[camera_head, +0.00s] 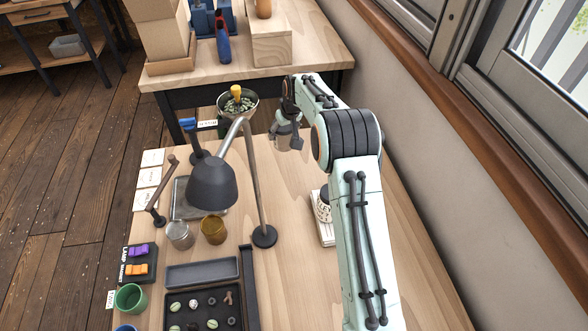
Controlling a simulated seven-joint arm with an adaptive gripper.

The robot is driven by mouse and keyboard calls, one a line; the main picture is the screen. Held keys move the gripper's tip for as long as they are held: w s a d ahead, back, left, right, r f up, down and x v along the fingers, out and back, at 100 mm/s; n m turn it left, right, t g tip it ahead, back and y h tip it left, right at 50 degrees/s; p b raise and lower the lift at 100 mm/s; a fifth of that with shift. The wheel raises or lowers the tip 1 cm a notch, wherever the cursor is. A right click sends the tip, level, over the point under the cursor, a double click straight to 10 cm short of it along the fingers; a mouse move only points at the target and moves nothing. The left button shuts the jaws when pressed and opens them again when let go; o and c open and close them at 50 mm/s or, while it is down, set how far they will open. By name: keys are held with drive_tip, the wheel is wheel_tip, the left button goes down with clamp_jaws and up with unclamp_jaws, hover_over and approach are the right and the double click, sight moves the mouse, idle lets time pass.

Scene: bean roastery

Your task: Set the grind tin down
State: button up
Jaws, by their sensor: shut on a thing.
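My gripper (287,128) is at the far part of the near table, right of the lamp's arm. It is shut on a small grey-brown tin, the grind tin (283,143), which is partly hidden by the fingers. The tin looks upright. I cannot tell whether its base touches the table (290,190) or hangs just above it.
A desk lamp (213,185) stands left of my gripper. A bowl of beans with a yellow knob (238,104) is close behind it. A clear cup (180,234), an amber cup (213,229) and a dark sample tray (203,310) are nearer. Bare wood lies around the tin.

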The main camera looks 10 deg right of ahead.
drive_tip(key=shift+m, duration=0.4)
drive_tip(key=d+f, duration=0.1)
drive_tip(key=f, duration=0.1)
drive_tip(key=d+f, duration=0.1)
drive_tip(key=f, duration=0.2)
drive_tip(key=d+f, duration=0.2)
drive_tip(key=shift+w+f, duration=0.1)
drive_tip(key=shift+f, duration=1.95)
drive_tip(key=shift+f, duration=0.15)
drive_tip(key=o, duration=1.2)
